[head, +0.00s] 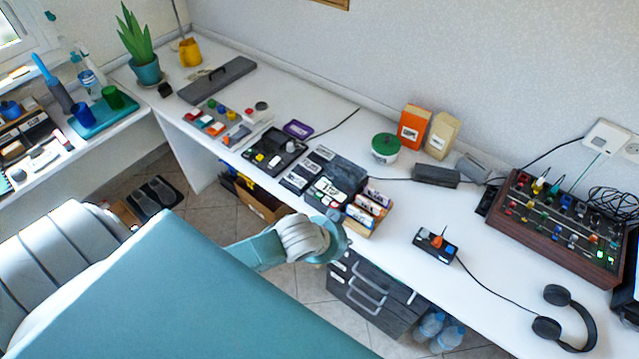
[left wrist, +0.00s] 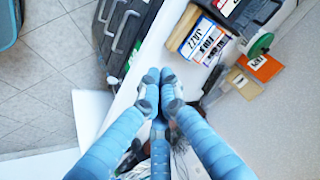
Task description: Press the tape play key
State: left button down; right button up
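A dark grey tape player (head: 345,172) sits near the front edge of the white desk, with small pale keys (head: 322,198) along its front; I cannot tell which is play. Part of a dark device, likely the same player, shows at the top of the left wrist view (left wrist: 262,14). My left gripper (head: 338,217) is at the desk's front edge, to the right of the player's front and beside the cassette rack (head: 358,222). In the left wrist view its fingertips (left wrist: 160,74) are together, with nothing visible between them. My right gripper is not in view.
Cassettes stand in the wooden rack, JAZZ (left wrist: 198,42) among them. To the right are a small black box (head: 435,246), headphones (head: 565,320) and a mixer (head: 560,228). A drawer unit (head: 370,290) stands below. The desk right of the rack is mostly clear.

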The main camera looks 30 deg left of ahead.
pick_arm(q)
jog(key=w+a+r+m+t+y, duration=0.1)
jog(key=w+a+r+m+t, duration=0.1)
jog(key=w+a, duration=1.2)
jog(key=a, duration=0.3)
jog(key=shift+w+a+r+t, duration=0.2)
jog(key=shift+w+a+t, duration=0.1)
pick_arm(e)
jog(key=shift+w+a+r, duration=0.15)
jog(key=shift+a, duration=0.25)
pick_arm(q)
jog(key=b, duration=0.7)
send_over(319, 197)
notch_tip(319, 197, down, 7)
jog(key=shift+f, duration=0.15)
jog(key=shift+f+b, duration=0.65)
jog(key=shift+f, duration=0.1)
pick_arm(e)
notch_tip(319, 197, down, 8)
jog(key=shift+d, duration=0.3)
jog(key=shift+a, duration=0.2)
